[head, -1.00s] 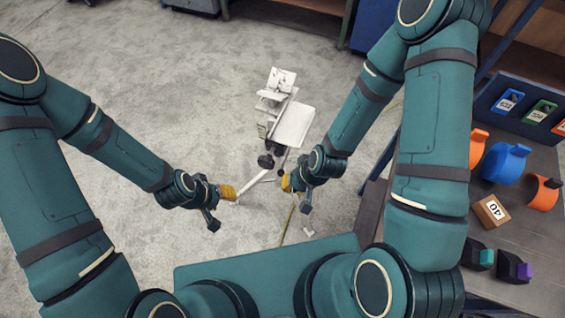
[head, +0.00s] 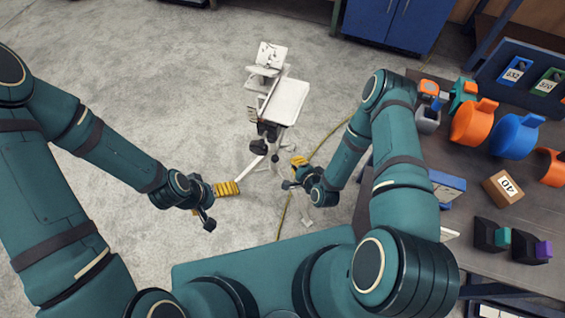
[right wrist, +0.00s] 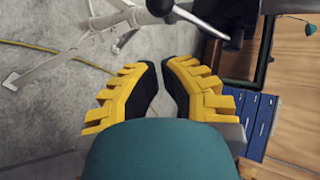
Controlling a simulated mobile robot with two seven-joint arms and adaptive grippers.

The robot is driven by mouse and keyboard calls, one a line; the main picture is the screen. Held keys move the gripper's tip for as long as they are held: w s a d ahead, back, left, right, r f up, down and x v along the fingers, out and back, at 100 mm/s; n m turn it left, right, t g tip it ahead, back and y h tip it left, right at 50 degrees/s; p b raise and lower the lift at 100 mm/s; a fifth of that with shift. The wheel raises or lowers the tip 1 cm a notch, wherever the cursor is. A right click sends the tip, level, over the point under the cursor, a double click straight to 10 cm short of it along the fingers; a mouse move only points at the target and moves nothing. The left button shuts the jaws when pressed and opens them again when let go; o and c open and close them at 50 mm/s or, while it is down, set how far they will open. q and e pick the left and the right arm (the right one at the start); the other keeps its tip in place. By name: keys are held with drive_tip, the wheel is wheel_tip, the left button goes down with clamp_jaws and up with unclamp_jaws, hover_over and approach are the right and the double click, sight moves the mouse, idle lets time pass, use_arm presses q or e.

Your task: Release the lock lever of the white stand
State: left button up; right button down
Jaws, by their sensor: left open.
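The white stand (head: 284,102) is on the carpet in the upper middle of the head view, with a flat panel and dark parts below it. My left gripper (head: 227,189) is open, with yellow fingers, left of the stand's lower white bar (head: 252,169). My right gripper (head: 299,161) is right of the stand's lower part. In the right wrist view its fingers (right wrist: 162,72) show a narrow gap with nothing seen between. Beyond them are white legs (right wrist: 70,50), a black knob (right wrist: 159,7) and a grey rod (right wrist: 205,22). I cannot tell which part is the lock lever.
A blue cabinet (head: 395,22) stands at the back. A yellow cable (head: 325,143) runs over the floor. The carpet at left is clear.

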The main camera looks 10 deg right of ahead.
sight(280, 143)
drive_tip(key=f+m, duration=0.1)
drive_tip(key=f+m+t, duration=0.1)
drive_tip(key=m+t, duration=0.1)
drive_tip(key=shift+s+d+f+b, duration=0.35)
drive_tip(key=shift+f, duration=0.05)
drive_tip(key=w+a+f+b, duration=0.1)
drive_tip(key=w+a+b, duration=0.1)
drive_tip(key=w+a, duration=0.2)
drive_tip(key=shift+d+b+x, duration=0.25)
drive_tip(key=shift+b+x, duration=0.05)
drive_tip(key=shift+x, duration=1.1)
drive_tip(key=shift+w+a+r, duration=0.1)
drive_tip(key=shift+r, duration=0.15)
